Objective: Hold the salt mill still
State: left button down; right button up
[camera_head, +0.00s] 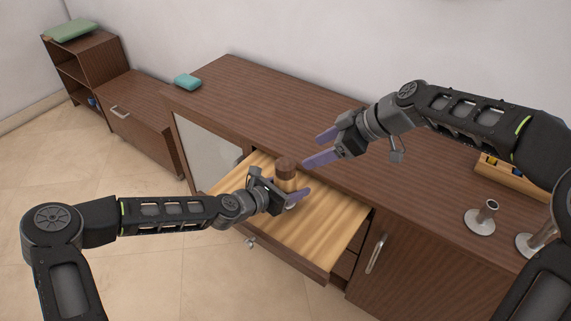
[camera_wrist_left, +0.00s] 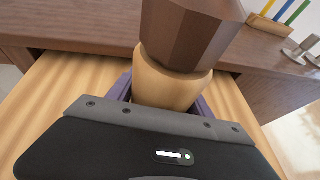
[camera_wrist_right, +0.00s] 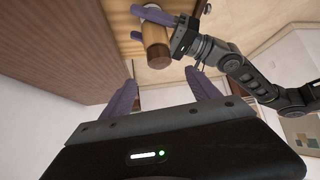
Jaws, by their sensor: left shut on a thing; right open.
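The salt mill (camera_head: 286,172) has a dark brown faceted top and a light wooden body. It stands upright over the open drawer (camera_head: 335,225); whether its base touches the drawer bottom is hidden. My left gripper (camera_head: 284,196) is shut around the mill's light body. In the left wrist view the mill (camera_wrist_left: 172,85) rises between the purple fingers, its dark top above them. My right gripper (camera_head: 318,148) is open and empty, above the cabinet top, to the right of and above the mill. The mill (camera_wrist_right: 157,45) also shows in the right wrist view, beyond the right fingers.
The long brown cabinet (camera_head: 250,100) carries a teal object (camera_head: 188,82) at the back left. A wooden box (camera_head: 512,178) with coloured items and metal stands (camera_head: 480,220) are at the right. The drawer's open wooden interior is otherwise clear.

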aim_at(289, 163)
jog(key=x, duration=1.2)
jog(key=shift+c, duration=0.3)
jog(key=c, duration=1.3)
jog(key=shift+s+a+m, duration=0.1)
jog(key=shift+m, duration=0.3)
